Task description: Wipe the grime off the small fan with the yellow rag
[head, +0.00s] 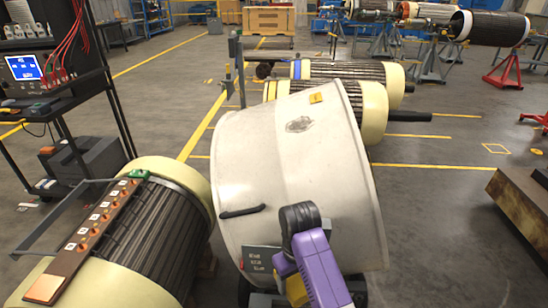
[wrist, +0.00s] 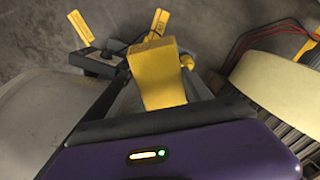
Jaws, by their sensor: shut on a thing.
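The fan (head: 240,150) is a big pale drum on a dark base, tilted, in the middle of the head view. A grey smudge of grime (head: 299,124) marks its upper side. My gripper (wrist: 160,72) is shut on the yellow rag (wrist: 158,88), which looks folded and blocky in the wrist view. In the head view my purple arm reaches in front of the fan's lower right, and a bit of yellow shows beside it. The fingertips are hidden there. The gripper is low and well away from the grime.
A ribbed rotor with cream ends (head: 170,175) lies close at left, with a copper-tipped strip of labelled terminals (head: 105,215) on it. More rotors (head: 340,72) lie behind the fan. A black equipment rack (head: 95,70) stands far left. Open floor (head: 430,200) lies right.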

